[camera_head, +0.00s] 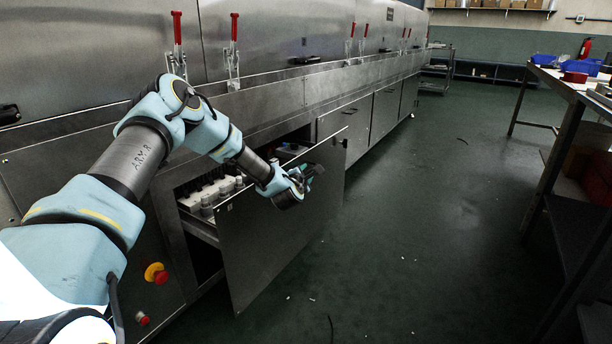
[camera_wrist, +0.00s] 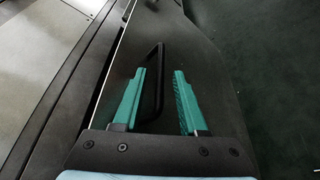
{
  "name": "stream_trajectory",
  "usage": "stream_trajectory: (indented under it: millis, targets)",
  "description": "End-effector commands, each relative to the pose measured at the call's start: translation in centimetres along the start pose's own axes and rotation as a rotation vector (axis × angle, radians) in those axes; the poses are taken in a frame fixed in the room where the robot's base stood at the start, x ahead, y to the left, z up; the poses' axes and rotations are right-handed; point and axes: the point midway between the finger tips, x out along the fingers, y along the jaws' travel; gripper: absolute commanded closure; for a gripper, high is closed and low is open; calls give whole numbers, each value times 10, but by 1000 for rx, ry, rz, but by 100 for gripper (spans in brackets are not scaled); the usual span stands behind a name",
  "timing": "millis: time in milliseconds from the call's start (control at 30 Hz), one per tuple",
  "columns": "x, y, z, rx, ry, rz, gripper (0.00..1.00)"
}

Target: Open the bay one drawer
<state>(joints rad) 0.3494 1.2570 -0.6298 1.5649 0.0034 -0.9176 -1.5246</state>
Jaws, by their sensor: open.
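A dark drawer front (camera_head: 272,245) stands pulled out from the dryer's lower side, with a gap between it and the housing. Inside, behind the front, a pale rack (camera_head: 197,206) holds several grey cylindrical parts. My gripper (camera_head: 308,176) is at the upper part of this front, towards its far end. In the wrist view, my gripper (camera_wrist: 160,72) has its two teal fingers apart. The black bar handle (camera_wrist: 160,82) on the drawer front (camera_wrist: 205,85) shows between the fingers, closer to the left one. The fingers are not closed on it. The head view hides the handle behind my gripper.
Closed fronts (camera_head: 385,112) continue along the dryer beyond the open drawer. Red-handled clamps (camera_head: 233,50) stand above. A red emergency button (camera_head: 160,277) sits on the near panel. A workbench (camera_head: 568,85) stands at right. The green floor (camera_head: 430,230) between is mostly clear.

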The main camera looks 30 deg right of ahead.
Motion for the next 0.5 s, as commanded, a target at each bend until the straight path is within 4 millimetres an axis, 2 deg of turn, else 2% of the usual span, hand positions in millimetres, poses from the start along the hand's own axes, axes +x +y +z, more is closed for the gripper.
stream_trajectory:
  millis: [200,500]
  targets:
    - [0,0,0,0,0,0,58]
    - [0,0,0,0,0,0,92]
